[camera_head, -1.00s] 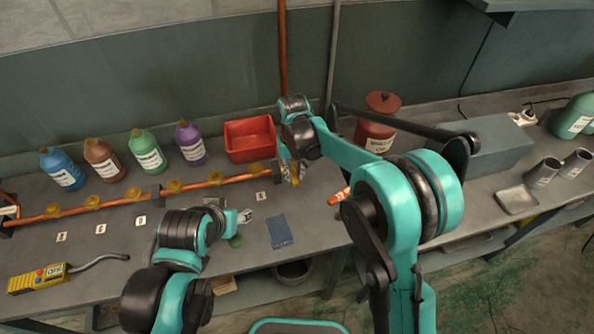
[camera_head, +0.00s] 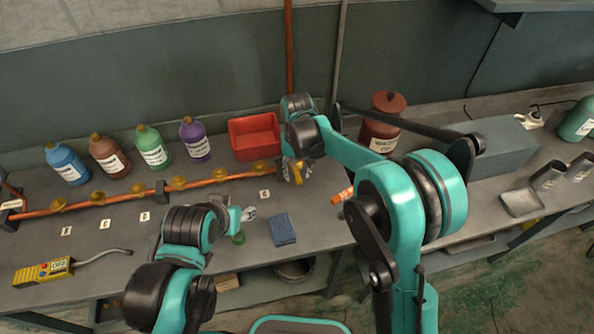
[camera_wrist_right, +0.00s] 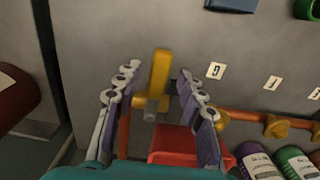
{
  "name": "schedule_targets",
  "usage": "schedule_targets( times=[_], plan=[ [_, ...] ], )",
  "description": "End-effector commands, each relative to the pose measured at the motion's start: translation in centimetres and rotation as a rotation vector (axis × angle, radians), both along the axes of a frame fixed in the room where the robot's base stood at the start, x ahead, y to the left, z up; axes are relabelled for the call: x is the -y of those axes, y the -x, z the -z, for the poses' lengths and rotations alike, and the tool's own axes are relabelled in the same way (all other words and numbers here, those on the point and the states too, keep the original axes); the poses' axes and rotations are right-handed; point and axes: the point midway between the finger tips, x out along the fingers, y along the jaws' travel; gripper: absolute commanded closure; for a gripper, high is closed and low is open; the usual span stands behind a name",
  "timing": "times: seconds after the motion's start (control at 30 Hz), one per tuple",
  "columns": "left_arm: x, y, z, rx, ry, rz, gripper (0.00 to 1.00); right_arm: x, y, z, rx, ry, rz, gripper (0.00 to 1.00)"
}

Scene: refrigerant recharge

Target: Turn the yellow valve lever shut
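The yellow valve lever (camera_head: 298,172) is at the right end of the copper pipe (camera_head: 225,178), at the front of the red bin. In the right wrist view the lever (camera_wrist_right: 159,72) points up the picture from a grey stem. My right gripper (camera_head: 292,174) is over the lever. In the wrist view its two fingers (camera_wrist_right: 157,80) stand apart, one on each side of the lever, with gaps visible on both sides. My left gripper (camera_head: 247,213) is low over the bench, left of the blue cloth; its fingers are too small to read.
A red bin (camera_head: 254,136) stands just behind the pipe. Several bottles (camera_head: 153,148) stand along the wall at left. A blue cloth (camera_head: 282,229), an orange-and-white item (camera_head: 342,196) and a yellow meter (camera_head: 43,271) lie on the bench. A red canister (camera_head: 381,122) stands to the right.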

Motion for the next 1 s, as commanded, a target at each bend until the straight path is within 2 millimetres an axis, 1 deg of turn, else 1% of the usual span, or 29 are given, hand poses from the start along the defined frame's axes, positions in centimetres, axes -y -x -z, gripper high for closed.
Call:
schedule_targets(
  times=[0.07,0.17,0.4,0.5,0.6,0.7,0.8,1.0],
  plan=[
    [0.0,0.0,0.0,0.0,0.0,0.0,0.51,0.0,0.0,-0.4,0.0,0.0,0.0,0.6],
    [0.0,0.0,0.0,0.0,0.0,0.0,0.51,0.0,0.0,-1.7,0.0,0.0,0.0,0.6],
    [0.0,0.0,0.0,0.0,0.0,0.0,0.51,0.0,0.0,-6.9,0.0,0.0,0.0,0.6],
    [0.0,0.0,0.0,0.0,0.0,0.0,0.51,0.0,0.0,-8.9,0.0,0.0,0.0,0.6],
    [0.0,0.0,0.0,0.0,0.0,0.0,0.51,0.0,0.0,-10.5,0.0,0.0,0.0,0.6],
    [0.0,0.0,0.0,0.0,0.0,0.0,0.51,0.0,0.0,-11.4,0.0,0.0,0.0,0.6],
    [0.0,0.0,0.0,0.0,0.0,0.0,0.51,0.0,0.0,-11.9,0.0,0.0,0.0,0.6],
    [0.0,0.0,0.0,0.0,0.0,0.0,0.51,0.0,0.0,-12.0,0.0,0.0,0.0,0.6]
  ],
)
